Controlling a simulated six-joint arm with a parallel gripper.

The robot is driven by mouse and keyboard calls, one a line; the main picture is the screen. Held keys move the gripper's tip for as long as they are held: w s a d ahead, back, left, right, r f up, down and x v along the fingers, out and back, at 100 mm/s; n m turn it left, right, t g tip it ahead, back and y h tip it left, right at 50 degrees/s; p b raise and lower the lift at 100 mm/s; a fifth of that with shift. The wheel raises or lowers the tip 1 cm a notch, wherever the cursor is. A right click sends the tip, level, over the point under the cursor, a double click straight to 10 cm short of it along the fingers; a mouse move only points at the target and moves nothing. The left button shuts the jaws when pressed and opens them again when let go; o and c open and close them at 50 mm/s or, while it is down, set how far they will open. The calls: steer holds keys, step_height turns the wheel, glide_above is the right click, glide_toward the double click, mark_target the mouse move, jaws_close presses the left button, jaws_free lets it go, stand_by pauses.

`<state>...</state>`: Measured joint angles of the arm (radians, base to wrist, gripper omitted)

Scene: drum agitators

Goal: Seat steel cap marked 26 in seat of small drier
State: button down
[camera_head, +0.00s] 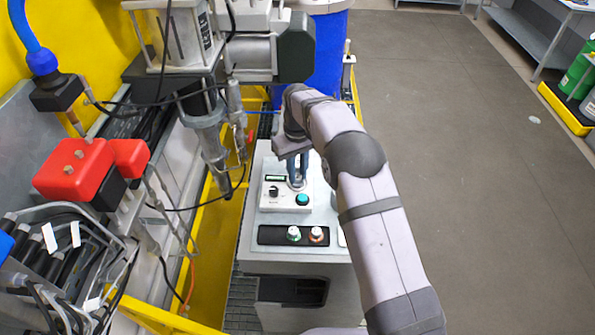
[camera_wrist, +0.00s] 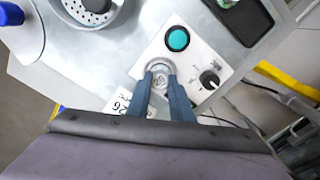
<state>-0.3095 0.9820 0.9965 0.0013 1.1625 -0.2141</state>
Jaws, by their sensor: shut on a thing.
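My gripper (camera_wrist: 162,90) points down over a small white control box, with its two blue fingers closed on a round, pale metal cap (camera_wrist: 161,80). A faint marking shows on the cap's top. A pale ring shows around the cap's far side on the box; I cannot tell whether the cap is inside it or just above. The small drier's white box (camera_head: 285,202) has a dark knob, a teal button and a small display. In the head view my gripper (camera_head: 297,182) is at the box's right side. A white label reading 26 (camera_wrist: 122,103) lies left of the fingers.
A black tray (camera_head: 265,235) in front of the box holds two small caps, one greenish-white and one copper. Machine housings and hanging cables stand close on the left. A perforated round part (camera_wrist: 92,10) shows in the wrist view.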

steer(key=c, duration=1.5)
jaws_free()
steer(key=o, duration=0.3)
steer(key=shift+r, duration=0.15)
steer(key=shift+r, duration=1.15)
steer(key=shift+r, duration=0.1)
steer(key=shift+r, duration=2.4)
